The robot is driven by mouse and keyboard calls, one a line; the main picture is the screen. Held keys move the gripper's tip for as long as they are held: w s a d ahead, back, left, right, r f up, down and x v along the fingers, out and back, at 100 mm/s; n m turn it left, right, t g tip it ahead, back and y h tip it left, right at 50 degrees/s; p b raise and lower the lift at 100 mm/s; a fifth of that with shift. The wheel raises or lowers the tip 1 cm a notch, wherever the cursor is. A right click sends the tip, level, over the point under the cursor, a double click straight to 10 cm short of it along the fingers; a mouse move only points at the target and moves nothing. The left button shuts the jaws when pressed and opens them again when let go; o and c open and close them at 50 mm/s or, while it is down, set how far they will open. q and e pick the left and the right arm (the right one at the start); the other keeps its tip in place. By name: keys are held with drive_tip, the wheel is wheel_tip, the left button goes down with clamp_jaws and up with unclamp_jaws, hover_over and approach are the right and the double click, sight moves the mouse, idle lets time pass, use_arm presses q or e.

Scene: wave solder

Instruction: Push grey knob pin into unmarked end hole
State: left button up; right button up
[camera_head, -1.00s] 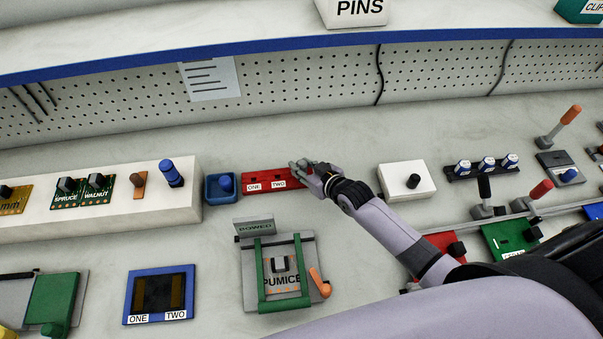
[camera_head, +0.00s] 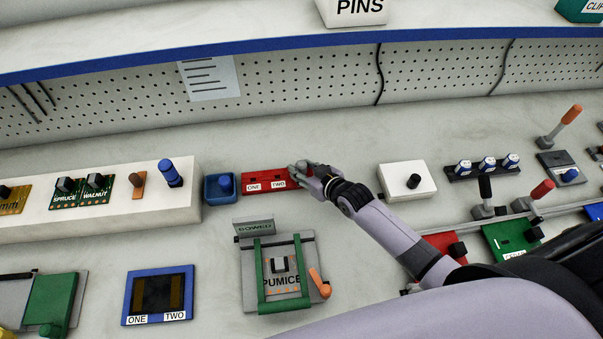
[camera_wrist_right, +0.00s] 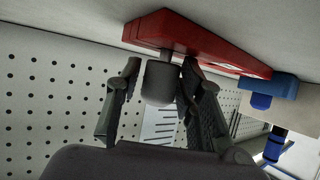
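The red block (camera_head: 262,177) lies on the bench with labels ONE and TWO. Its right end is covered by my right gripper (camera_head: 300,172). In the right wrist view the grey knob pin (camera_wrist_right: 158,82) stands against the red block (camera_wrist_right: 195,42), its short stem meeting the block's face near one end. The fingers of my right gripper (camera_wrist_right: 160,88) stand on both sides of the knob, with a visible gap on the left side and a narrow one on the right. The hole itself is hidden. My left gripper is not in view.
A blue holder (camera_head: 220,188) with a blue knob stands close left of the red block. A white box (camera_head: 407,181) with a black knob stands to the right. A green-railed fixture (camera_head: 279,273) lies in front. The bench behind the block is clear.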

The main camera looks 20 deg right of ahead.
drive_tip(key=shift+o, duration=1.3)
drive_tip(key=shift+r, duration=0.1)
drive_tip(key=v, duration=1.2)
